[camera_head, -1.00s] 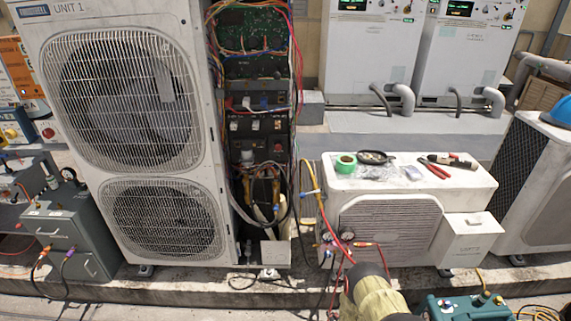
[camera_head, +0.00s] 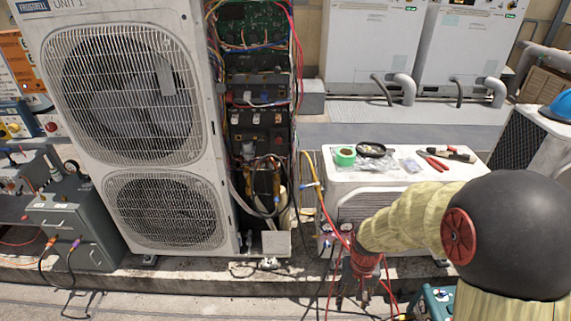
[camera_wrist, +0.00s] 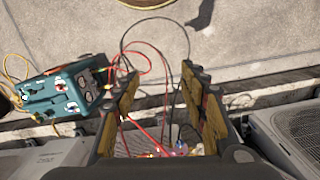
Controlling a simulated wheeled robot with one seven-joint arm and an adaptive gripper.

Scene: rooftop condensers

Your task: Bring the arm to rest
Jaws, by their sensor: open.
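My arm reaches in from the lower right in the head view, with a large black joint and a beige sleeved link bent down toward the left. My gripper (camera_head: 365,297) hangs from its red wrist in front of the small condenser (camera_head: 400,183), near the hoses. In the wrist view my gripper (camera_wrist: 158,82) shows two spread fingers with worn yellow-brown inner faces. Nothing is held between them. Red and dark hoses (camera_wrist: 165,70) run behind and below the fingers; I cannot tell whether any touches them. The arm hides part of the small condenser's front.
The tall condenser (camera_head: 215,150) with exposed wiring stands left of the arm. A teal machine (camera_wrist: 58,90) sits on the ground near the gripper and shows at the head view's bottom (camera_head: 437,302). Pliers (camera_head: 433,164), green tape (camera_head: 344,157) and a dark dish (camera_head: 371,150) lie on the small condenser.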

